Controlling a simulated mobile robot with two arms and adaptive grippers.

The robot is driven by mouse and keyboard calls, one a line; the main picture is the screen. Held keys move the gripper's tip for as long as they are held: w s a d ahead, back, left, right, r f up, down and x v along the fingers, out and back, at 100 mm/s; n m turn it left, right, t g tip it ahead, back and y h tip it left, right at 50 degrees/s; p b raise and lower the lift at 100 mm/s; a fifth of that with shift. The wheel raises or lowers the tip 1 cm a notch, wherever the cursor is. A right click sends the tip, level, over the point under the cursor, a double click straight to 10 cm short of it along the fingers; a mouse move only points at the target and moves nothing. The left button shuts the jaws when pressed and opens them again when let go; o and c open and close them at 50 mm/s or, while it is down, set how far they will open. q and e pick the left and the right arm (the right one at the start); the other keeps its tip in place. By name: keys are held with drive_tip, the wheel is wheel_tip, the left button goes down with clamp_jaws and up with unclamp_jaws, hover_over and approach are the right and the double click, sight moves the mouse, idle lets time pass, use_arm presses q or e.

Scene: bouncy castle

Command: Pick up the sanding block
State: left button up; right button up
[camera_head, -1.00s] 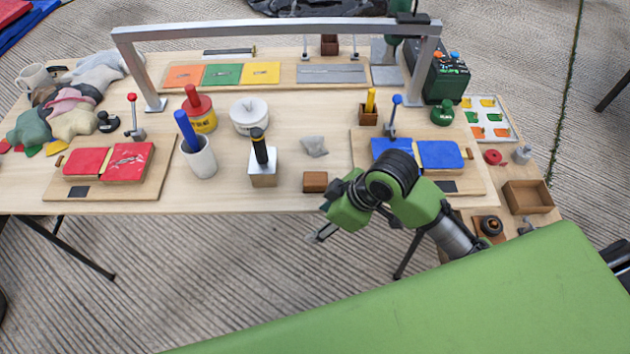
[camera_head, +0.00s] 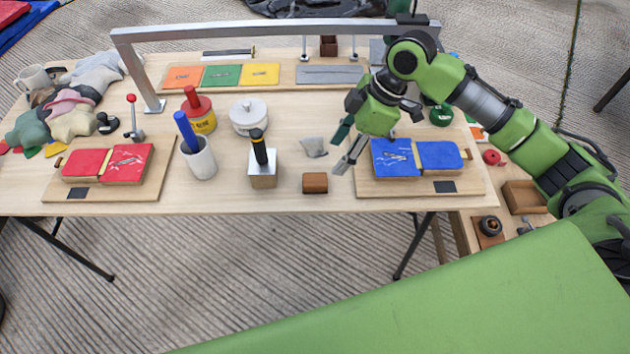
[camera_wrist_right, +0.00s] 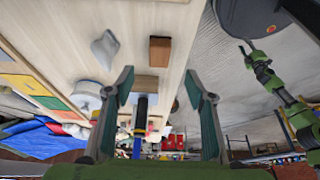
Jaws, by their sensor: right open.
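The sanding block (camera_head: 315,183), a small brown block, lies near the front edge of the wooden table (camera_head: 225,205), left of the blue pads. It also shows in the right wrist view (camera_wrist_right: 159,51), beyond the fingertips and clear of them. My right gripper (camera_head: 343,150) is open and empty, above the table to the upper right of the block. Its two spread fingers show in the wrist view (camera_wrist_right: 158,75). A green arm at the right of the wrist view appears to be my left arm; its gripper is too small to read.
A grey lump (camera_head: 314,147) lies just behind the block. A metal frame (camera_head: 270,30) spans the table's back. Bare wood surrounds the block.

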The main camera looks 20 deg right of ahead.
sight(317, 179)
drive_tip(key=x, duration=1)
drive_tip(key=shift+w+a+f+p, duration=0.15)
drive_tip(key=shift+a+p, duration=0.1)
drive_tip(key=shift+p, duration=0.15)
drive_tip(key=c, duration=1.2)
